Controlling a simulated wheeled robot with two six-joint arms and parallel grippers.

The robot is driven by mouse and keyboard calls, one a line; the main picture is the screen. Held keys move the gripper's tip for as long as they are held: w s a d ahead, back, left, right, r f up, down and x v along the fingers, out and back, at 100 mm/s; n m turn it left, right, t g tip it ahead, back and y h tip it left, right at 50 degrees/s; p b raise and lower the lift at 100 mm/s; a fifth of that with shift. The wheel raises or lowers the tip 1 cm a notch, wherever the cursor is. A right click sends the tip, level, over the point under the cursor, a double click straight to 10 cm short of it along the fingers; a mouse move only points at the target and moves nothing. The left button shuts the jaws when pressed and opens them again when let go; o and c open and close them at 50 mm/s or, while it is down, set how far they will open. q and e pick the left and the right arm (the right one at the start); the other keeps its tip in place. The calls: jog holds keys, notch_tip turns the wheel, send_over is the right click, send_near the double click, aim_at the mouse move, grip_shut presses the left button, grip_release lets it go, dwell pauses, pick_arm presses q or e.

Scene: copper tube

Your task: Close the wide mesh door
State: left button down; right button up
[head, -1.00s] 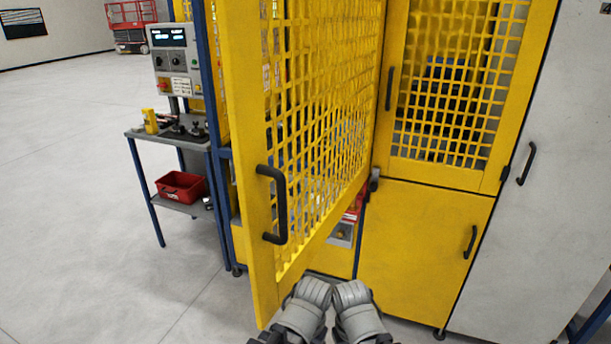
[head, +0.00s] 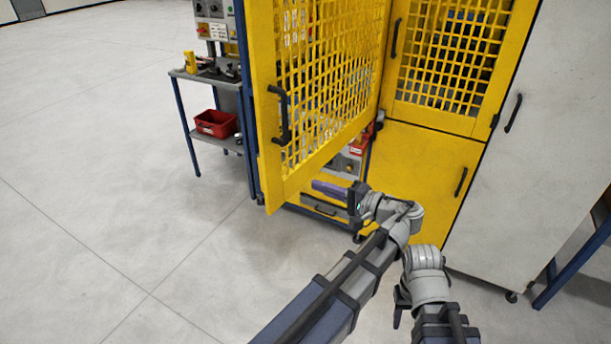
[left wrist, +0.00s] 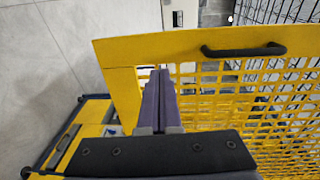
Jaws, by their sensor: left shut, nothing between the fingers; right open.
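The wide mesh door (head: 268,150), yellow-framed with yellow mesh, stands swung open toward the left in the head view. Its black handle (head: 283,115) is on the free-edge side. In the left wrist view the door frame (left wrist: 120,55) and handle (left wrist: 245,50) lie beyond the fingers. My left gripper (head: 325,187) is shut and empty, near the door's lower edge; its purple fingers overlap the frame in the left wrist view (left wrist: 160,95). Whether they touch it, I cannot tell. My right gripper (head: 400,305) is low, right of the left arm, open, its fingers mostly hidden.
A second mesh panel (head: 455,55) and a yellow lower panel (head: 420,170) stand right of the opening, beside a grey cabinet (head: 545,150). A small table (head: 190,75) with a red bin (head: 216,123) stands left. Grey floor (head: 120,220) is clear at front left.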

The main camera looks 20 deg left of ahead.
aim_at(273, 160)
pick_arm(q)
jog(key=shift+y, duration=0.5)
jog(key=a, duration=0.4)
jog(key=w+a+r, duration=0.1)
jog(key=a, duration=0.3)
jog(key=w+a+r, duration=0.1)
jog(key=a, duration=0.3)
jog(key=shift+w+a, duration=0.15)
jog(key=shift+w, duration=0.1)
